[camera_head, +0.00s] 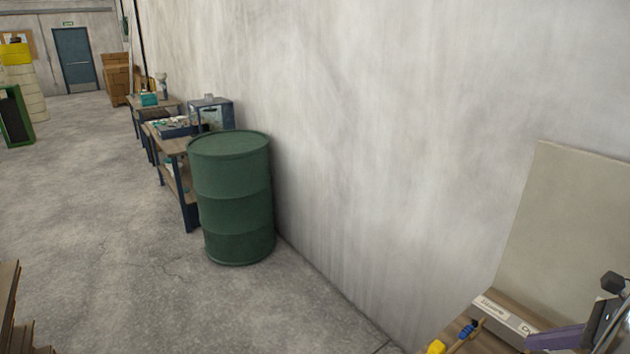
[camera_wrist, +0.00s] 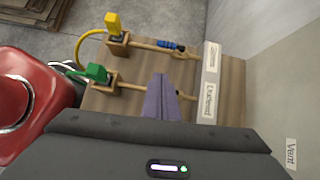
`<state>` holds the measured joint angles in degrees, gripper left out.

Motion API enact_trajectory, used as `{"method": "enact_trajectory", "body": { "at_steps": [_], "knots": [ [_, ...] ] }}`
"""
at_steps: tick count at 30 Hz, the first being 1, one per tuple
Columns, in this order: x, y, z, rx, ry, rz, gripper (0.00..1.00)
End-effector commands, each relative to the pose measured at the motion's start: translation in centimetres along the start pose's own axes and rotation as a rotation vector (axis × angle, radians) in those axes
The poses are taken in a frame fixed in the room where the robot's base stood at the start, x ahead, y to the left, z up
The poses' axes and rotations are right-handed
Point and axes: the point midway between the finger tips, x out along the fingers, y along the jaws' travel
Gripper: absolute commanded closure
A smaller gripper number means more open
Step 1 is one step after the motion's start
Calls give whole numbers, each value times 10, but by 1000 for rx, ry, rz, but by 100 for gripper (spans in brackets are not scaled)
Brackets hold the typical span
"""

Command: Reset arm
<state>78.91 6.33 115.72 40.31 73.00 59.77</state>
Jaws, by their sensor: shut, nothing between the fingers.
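My gripper (camera_wrist: 160,84) shows as a pair of purple-grey fingers pressed together at the middle of the wrist view, with nothing between them. It is over a wooden bench top (camera_wrist: 108,104). On the bench are a yellow connector (camera_wrist: 112,23) and a green connector (camera_wrist: 97,72), each by a wooden block with a rod pointing right. A blue part (camera_wrist: 167,44) is on the upper rod. The lower rod is partly hidden behind my fingers. In the head view, my gripper (camera_head: 556,340) shows at the bottom right, partly cut off.
White labels (camera_wrist: 209,57) line the bench's right side, beside the wall. A beige board (camera_head: 570,230) stands behind the bench. A green barrel (camera_head: 235,200) and work tables (camera_head: 172,145) stand along the wall. Stacked boards (camera_head: 10,310) lie at the lower left. The concrete floor (camera_head: 110,230) between is clear.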

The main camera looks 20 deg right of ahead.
Motion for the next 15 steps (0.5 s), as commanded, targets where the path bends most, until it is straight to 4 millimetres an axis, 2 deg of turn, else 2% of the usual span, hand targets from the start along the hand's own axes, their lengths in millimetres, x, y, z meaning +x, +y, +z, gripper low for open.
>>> {"method": "enact_trajectory", "body": {
  "at_steps": [5, 8, 15],
  "knots": [
    [5, 6, 8, -48, 14, 13, 100],
    [13, 16, 21, -132, 37, 32, 100],
    [41, 57, 61, -460, 118, 109, 100]
  ]
}}
